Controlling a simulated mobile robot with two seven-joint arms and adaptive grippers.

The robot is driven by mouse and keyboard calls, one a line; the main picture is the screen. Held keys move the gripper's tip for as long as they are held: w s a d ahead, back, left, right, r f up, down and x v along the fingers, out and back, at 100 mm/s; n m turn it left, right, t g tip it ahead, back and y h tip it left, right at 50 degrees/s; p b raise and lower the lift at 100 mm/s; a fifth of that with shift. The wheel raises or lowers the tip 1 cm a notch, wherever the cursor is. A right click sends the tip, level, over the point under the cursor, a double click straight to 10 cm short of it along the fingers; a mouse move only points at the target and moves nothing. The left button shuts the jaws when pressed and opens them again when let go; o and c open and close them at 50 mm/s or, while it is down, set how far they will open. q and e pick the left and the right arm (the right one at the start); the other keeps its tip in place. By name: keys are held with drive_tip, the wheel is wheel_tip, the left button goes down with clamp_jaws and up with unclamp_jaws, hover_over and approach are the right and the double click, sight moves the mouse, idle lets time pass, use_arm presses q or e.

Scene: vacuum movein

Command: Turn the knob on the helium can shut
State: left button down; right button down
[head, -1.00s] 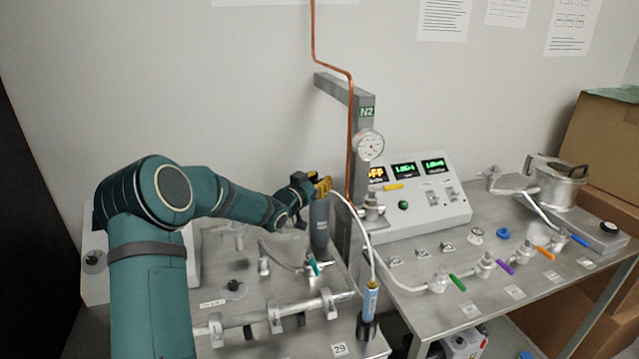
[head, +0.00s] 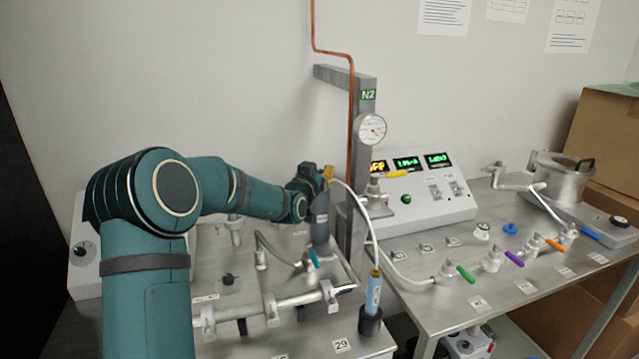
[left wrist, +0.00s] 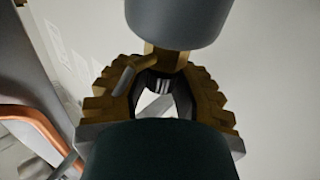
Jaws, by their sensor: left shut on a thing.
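The helium can appears to be the grey cylinder (head: 319,218) standing upright at the back of the left bench, beside the grey post. It also shows at the top of the left wrist view (left wrist: 178,18), with a brass neck. My left gripper (head: 327,175) is at the top of the can. In the left wrist view its brass-coloured fingers (left wrist: 160,82) close around the can's top fitting. The knob itself is mostly hidden by the fingers, so its angle cannot be told. My right gripper is not in view.
A white hose (head: 360,205) runs from near the can's top. A blue cylinder (head: 374,295) stands in a dark holder at the bench's front right. The grey post (head: 358,200) with a gauge (head: 370,128) rises close to the can. Metal piping (head: 270,305) crosses the left bench.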

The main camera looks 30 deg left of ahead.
use_arm(q)
drive_tip(key=shift+d+f+n+y, duration=0.15)
drive_tip(key=shift+n+y, duration=0.25)
drive_tip(key=shift+y, duration=0.2)
drive_tip(key=shift+n+g+y, duration=0.4)
drive_tip(key=shift+n+y, duration=0.2)
drive_tip(key=shift+y, duration=0.3)
drive_tip(key=n+y, duration=0.1)
drive_tip(key=g+y+p, duration=0.1)
drive_tip(key=shift+r+n+y+p, duration=0.2)
drive_tip(key=shift+n+y+p, duration=0.1)
drive_tip(key=shift+n, duration=0.1)
drive_tip(key=shift+n+g+y+p, duration=0.75)
drive_tip(key=shift+n+g+y, duration=0.05)
drive_tip(key=shift+y, duration=0.2)
drive_tip(key=shift+a+f, duration=0.1)
drive_tip(key=shift+a, duration=0.1)
drive_tip(key=c, duration=0.7)
unclamp_jaws()
